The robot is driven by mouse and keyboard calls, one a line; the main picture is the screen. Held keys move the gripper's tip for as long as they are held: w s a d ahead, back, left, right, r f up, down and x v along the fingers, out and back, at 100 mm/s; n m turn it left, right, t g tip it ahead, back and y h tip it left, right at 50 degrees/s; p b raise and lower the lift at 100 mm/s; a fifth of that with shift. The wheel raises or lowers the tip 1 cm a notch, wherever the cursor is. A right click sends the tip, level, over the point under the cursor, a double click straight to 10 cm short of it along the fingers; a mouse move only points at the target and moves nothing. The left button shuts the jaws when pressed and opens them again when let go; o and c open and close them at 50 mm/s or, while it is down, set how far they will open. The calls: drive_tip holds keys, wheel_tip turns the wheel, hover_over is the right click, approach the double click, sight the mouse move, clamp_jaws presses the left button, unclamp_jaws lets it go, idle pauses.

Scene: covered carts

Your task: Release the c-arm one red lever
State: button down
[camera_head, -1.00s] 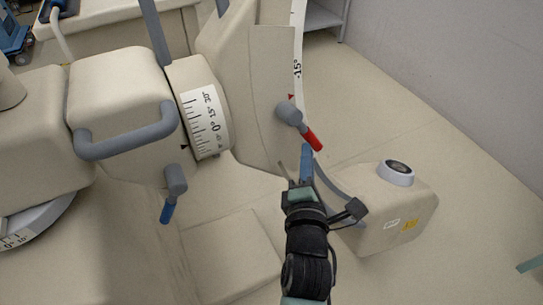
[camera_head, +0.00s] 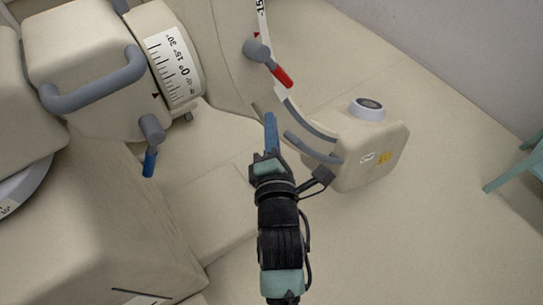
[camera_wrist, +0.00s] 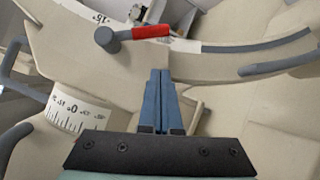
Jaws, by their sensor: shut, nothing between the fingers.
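The red lever (camera_head: 282,77) juts from a grey round hub (camera_head: 257,50) on the beige C-arm (camera_head: 232,70), pointing down and right in the head view. In the wrist view the red lever (camera_wrist: 152,31) lies level at the top, with its grey hub to the left. My gripper (camera_head: 270,118) is shut and empty, its blue fingers pointing up towards the lever, just below it in the head view. In the wrist view the closed fingertips (camera_wrist: 160,74) appear below the red lever, with a visible gap between.
A blue-tipped lever (camera_head: 150,160) hangs from the beige housing at the left. A grey handle bar (camera_head: 95,90) wraps that housing. The beige detector box (camera_head: 360,150) lies right of my gripper. A green stool (camera_head: 520,165) stands at the right edge. Floor lies open at the lower right.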

drive_tip(key=s, duration=0.6)
drive_tip(key=shift+s+d+f, duration=0.15)
drive_tip(key=shift+d, duration=0.3)
drive_tip(key=w+a+r+m+t, duration=0.1)
drive_tip(key=w+r+m+t, duration=0.35)
drive_tip(key=r, duration=0.85)
drive_tip(key=w+r+m+t, duration=0.1)
drive_tip(key=r+m, duration=0.7)
drive_tip(key=r, duration=0.5)
drive_tip(key=s+r+m+t+h, duration=0.15)
drive_tip(key=s+r+m, duration=0.4)
drive_tip(key=r, duration=0.65)
drive_tip(key=s+r+m+t, duration=0.35)
drive_tip(key=r+m, duration=0.25)
drive_tip(key=r, duration=0.6)
wheel_tip(320, 180, up, 19)
drive_tip(key=p, duration=2)
drive_tip(key=shift+d+f+n, duration=0.2)
drive_tip(key=shift+n, duration=0.1)
